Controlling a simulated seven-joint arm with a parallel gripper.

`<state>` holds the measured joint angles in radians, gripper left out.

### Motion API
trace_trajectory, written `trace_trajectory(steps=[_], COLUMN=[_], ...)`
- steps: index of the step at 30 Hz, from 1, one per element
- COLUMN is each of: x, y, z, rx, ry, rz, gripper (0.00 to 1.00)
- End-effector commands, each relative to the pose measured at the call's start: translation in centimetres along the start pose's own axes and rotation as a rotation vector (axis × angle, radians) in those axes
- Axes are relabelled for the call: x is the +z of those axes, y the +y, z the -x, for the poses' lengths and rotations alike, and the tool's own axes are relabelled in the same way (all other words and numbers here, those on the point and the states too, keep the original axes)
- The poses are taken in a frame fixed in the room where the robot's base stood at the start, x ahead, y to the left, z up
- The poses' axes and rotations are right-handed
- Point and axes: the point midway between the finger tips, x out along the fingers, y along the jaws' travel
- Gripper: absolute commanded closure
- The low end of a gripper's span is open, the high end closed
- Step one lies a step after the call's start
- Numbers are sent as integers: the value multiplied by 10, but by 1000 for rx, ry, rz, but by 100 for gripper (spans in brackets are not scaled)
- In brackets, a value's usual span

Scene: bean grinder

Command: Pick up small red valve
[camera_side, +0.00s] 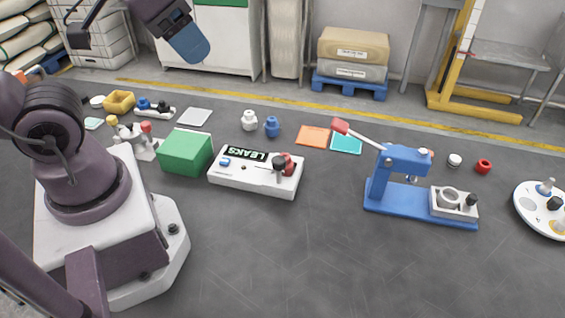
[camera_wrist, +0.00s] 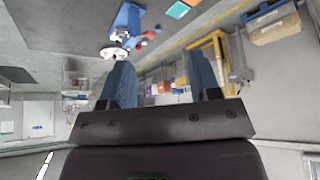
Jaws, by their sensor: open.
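A small red ring-like piece (camera_side: 483,167) lies on the floor at the right, beside a small white piece. A red knob-like part (camera_side: 288,163) sits on the white LEAKS box (camera_side: 250,183). I cannot tell for sure which of them is the valve. My gripper (camera_side: 188,42) is raised high at the upper left of the side view, far from both. In the wrist view my gripper (camera_wrist: 161,82) shows two blue fingers spread apart with nothing between them. Small red pieces (camera_wrist: 146,38) show small beyond the fingers.
A blue press (camera_side: 405,170) with a red-tipped lever stands between the LEAKS box and the red ring. A green box (camera_side: 185,152) is left of the LEAKS box. A round white plate (camera_side: 530,215) with several parts is far right. The front floor is clear.

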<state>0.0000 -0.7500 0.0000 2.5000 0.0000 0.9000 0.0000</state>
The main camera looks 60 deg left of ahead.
Motion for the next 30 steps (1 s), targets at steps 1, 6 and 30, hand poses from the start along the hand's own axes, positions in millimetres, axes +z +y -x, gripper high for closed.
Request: trace_trajectory(steps=[1, 6, 30], x=[0, 0, 9], y=[0, 0, -43], z=[0, 0, -51], rx=[0, 0, -54], ry=[0, 0, -266], rz=[0, 0, 231], gripper=[43, 43, 52])
